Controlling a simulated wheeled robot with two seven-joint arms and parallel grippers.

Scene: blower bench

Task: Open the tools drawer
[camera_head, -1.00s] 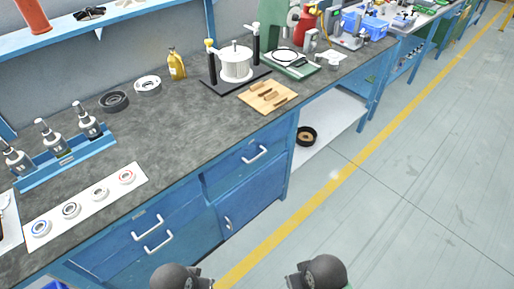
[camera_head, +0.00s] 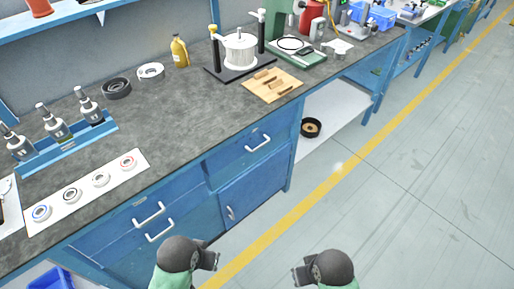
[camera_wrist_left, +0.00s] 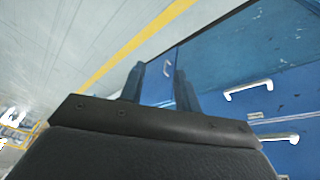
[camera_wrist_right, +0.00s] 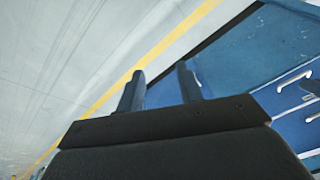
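The blue bench front has an upper-left drawer with a white handle (camera_head: 149,213), a second white handle (camera_head: 160,230) just below it, and a drawer farther right with its own handle (camera_head: 258,143). All look shut; I cannot read which is the tools drawer. Two handles also show in the left wrist view, an upper one (camera_wrist_left: 248,90) and a lower one (camera_wrist_left: 280,138). My left gripper (camera_wrist_left: 160,78) is open and empty, in front of the bench and apart from the handles. My right gripper (camera_wrist_right: 160,76) is open and empty, farther right over the floor.
The grey worktop (camera_head: 180,125) holds a spool stand (camera_head: 239,55), a wooden board (camera_head: 272,84), a yellow bottle (camera_head: 180,52) and a white strip with rings (camera_head: 85,190). A cabinet door (camera_head: 255,190) is right of the drawers. A blue bin (camera_head: 50,280) is lower left. The floor (camera_head: 430,170) is clear.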

